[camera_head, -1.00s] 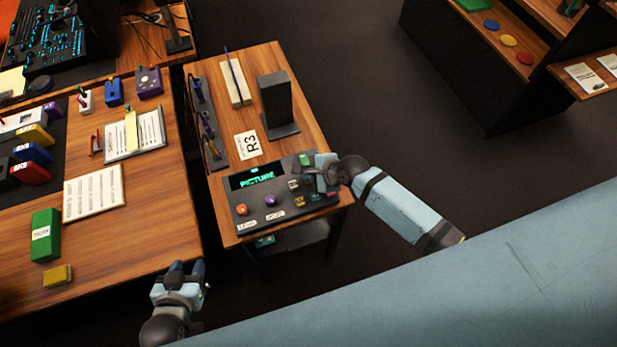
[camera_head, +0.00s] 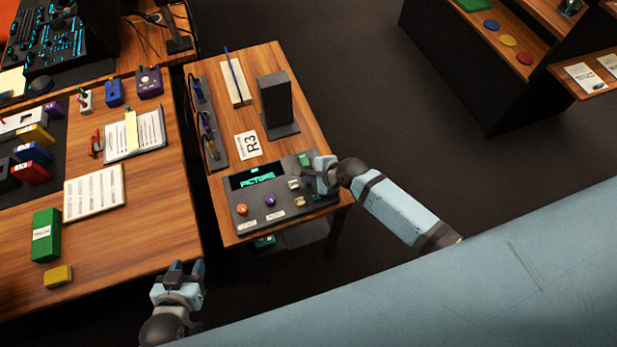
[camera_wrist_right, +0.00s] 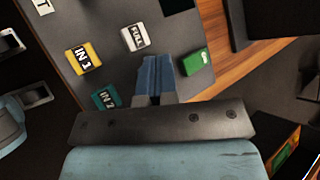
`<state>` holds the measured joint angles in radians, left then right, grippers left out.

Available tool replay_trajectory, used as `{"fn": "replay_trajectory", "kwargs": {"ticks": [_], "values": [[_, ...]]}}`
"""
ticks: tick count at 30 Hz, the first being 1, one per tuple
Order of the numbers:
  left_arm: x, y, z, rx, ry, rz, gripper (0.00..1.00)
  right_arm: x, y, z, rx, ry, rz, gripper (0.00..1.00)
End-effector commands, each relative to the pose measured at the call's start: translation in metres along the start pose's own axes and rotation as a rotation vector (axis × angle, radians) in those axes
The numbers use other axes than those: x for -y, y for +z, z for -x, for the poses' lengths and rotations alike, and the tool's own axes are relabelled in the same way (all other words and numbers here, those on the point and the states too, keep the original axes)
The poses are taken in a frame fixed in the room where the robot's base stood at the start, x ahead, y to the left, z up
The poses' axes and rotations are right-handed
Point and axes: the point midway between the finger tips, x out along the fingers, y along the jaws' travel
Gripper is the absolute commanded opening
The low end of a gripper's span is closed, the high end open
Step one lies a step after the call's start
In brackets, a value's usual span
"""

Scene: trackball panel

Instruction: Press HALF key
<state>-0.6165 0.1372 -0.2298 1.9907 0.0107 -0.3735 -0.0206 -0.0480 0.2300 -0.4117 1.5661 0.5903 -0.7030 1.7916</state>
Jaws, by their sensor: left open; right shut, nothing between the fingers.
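The dark key panel (camera_head: 240,214) lies on the small wooden table, with a lit display (camera_head: 257,180) reading PICTURE. In the right wrist view I can read the white FULL key (camera_wrist_right: 135,38), the yellow IN 1 key (camera_wrist_right: 84,58) and the teal IN 2 key (camera_wrist_right: 106,97). I cannot read a HALF label; my right fingers hide the spot beside FULL. My right gripper (camera_head: 312,178) is shut and empty, its tips (camera_wrist_right: 157,70) over the panel between FULL and a green key (camera_wrist_right: 195,62). Contact cannot be told. My left gripper (camera_head: 186,268) is open, away from the panel.
A black upright block (camera_head: 276,100) and an R3 card (camera_head: 248,145) are behind the panel. A larger desk (camera_head: 150,215) with papers and coloured blocks stands left, across a gap.

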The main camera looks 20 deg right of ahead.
Motion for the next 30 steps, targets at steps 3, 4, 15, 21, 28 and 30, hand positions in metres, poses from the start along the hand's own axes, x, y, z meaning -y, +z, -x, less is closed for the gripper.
{"fn": "replay_trajectory", "kwargs": {"ticks": [3, 4, 15, 21, 28, 30], "values": [[0.0, 0.0002, -0.0002, 0.0, 0.0, 0.0, 0.43, -0.0009, -0.0008, -0.0011, 0.0, 0.0, 0.0, 0.0], [-0.0001, 0.0002, -0.0002, 0.0, 0.0, 0.0, 0.43, -0.0011, -0.001, -0.0014, 0.0, 0.0, 0.0, 0.0], [-0.0003, 0.0006, -0.0006, -0.001, 0.001, 0.0, 0.43, -0.0037, -0.0035, -0.0046, 0.0, 0.001, -0.001, 0.0], [-0.0004, 0.0004, -0.0006, -0.001, 0.001, 0.0, 0.43, -0.004, -0.0038, -0.0049, 0.0, 0.001, -0.001, 0.0], [-0.0006, -0.0023, 0.0012, -0.001, 0.001, 0.0, 0.43, -0.0027, -0.0024, -0.003, 0.0, 0.001, -0.001, 0.0], [-0.0007, -0.0054, 0.0032, -0.001, 0.001, 0.0, 0.43, -0.0012, -0.0009, -0.001, 0.0, 0.001, -0.001, 0.0]]}}
